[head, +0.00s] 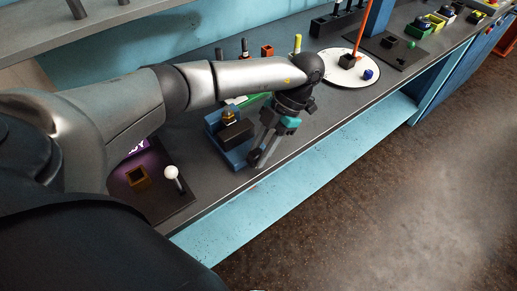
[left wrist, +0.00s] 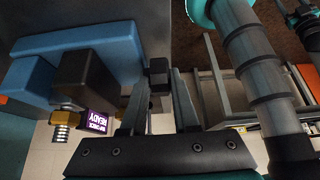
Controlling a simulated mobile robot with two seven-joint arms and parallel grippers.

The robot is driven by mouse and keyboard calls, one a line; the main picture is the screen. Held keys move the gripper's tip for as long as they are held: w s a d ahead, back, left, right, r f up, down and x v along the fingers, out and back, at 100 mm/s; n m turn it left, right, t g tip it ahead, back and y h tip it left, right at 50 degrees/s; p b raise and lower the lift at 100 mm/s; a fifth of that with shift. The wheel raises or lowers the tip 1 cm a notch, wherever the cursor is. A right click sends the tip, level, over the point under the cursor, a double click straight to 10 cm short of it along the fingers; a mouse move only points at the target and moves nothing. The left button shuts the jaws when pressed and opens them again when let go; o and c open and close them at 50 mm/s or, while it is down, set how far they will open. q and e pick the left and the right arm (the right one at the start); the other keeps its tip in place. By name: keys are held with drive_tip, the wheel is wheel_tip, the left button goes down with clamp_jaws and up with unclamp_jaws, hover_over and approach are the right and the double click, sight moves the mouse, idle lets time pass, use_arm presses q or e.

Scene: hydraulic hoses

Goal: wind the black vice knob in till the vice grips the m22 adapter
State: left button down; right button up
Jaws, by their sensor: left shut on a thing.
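The blue vice (head: 236,157) stands near the front edge of the grey bench; in the left wrist view its blue body (left wrist: 105,42) fills the upper left. The brass m22 adapter (head: 229,117) sits upright at the vice beside its dark sliding jaw (head: 237,131); it also shows in the left wrist view (left wrist: 64,124). I cannot tell if the jaw touches it. My left gripper (left wrist: 160,92) is shut on the black vice knob (left wrist: 158,72), one finger on each side. In the head view, the left gripper (head: 260,157) partly hides the knob. My right gripper is not in view.
A dark pad with a white-ball lever (head: 171,172) and a purple lit sign (head: 138,148) lies left of the vice. A round white plate (head: 345,75) with small parts lies to the right. Several fittings stand behind. Bare bench lies right of the gripper.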

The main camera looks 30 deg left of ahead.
use_arm(q)
drive_tip(key=shift+w+g+y, duration=0.2)
drive_tip(key=shift+g+y, duration=0.2)
drive_tip(key=shift+g, duration=0.7)
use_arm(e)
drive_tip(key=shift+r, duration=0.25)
use_arm(q)
drive_tip(key=shift+d+f+g+y, duration=0.15)
drive_tip(key=shift+g+y, duration=0.25)
drive_tip(key=shift+g, duration=0.6)
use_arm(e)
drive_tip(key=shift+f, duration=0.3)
use_arm(q)
drive_tip(key=c, duration=0.7)
unclamp_jaws()
drive_tip(key=shift+f, duration=0.1)
drive_tip(key=shift+o, duration=0.2)
